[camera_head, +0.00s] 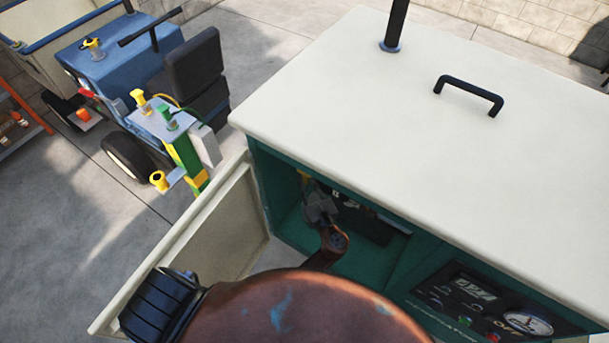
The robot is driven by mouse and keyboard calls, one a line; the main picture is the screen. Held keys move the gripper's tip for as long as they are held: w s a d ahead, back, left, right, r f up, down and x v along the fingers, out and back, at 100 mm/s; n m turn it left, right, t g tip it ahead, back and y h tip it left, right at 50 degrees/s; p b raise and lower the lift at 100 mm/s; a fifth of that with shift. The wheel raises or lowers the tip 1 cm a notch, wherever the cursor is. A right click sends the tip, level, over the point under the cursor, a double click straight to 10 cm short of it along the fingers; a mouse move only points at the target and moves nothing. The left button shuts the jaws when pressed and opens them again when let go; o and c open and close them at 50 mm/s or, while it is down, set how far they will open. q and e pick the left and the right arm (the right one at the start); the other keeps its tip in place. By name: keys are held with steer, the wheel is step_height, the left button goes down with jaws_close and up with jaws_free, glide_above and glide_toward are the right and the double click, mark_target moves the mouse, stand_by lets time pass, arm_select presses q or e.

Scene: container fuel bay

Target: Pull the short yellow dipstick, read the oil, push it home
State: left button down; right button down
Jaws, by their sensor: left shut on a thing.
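My left gripper (311,192) is inside the open bay of the white-topped generator cabinet (262,130), near its left end. It is shut on the short yellow dipstick (303,175), of which only a small yellow bit shows at the fingers. The rest of the dipstick is hidden by the gripper and the shade of the bay, so I cannot tell how far it sits in the engine, and no oil mark can be read. My right gripper is not in view.
The cabinet's open door (215,235) stands out to the left of the bay. A control panel (480,300) with a display and gauge is at right. A green stand (186,160) with yellow and green nozzles and a blue vehicle (110,70) stand beyond the door.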

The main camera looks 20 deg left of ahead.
arm_select(q)
steer(key=s+d+r+p, duration=0.1)
steer(key=s+d+p, duration=0.3)
steer(key=s, duration=0.6)
steer(key=s+d+r+p, duration=0.1)
steer(key=s+d+p, duration=0.3)
steer(key=s, duration=0.6)
steer(key=shift+s+d, duration=0.4)
steer(key=shift+d, duration=0.5)
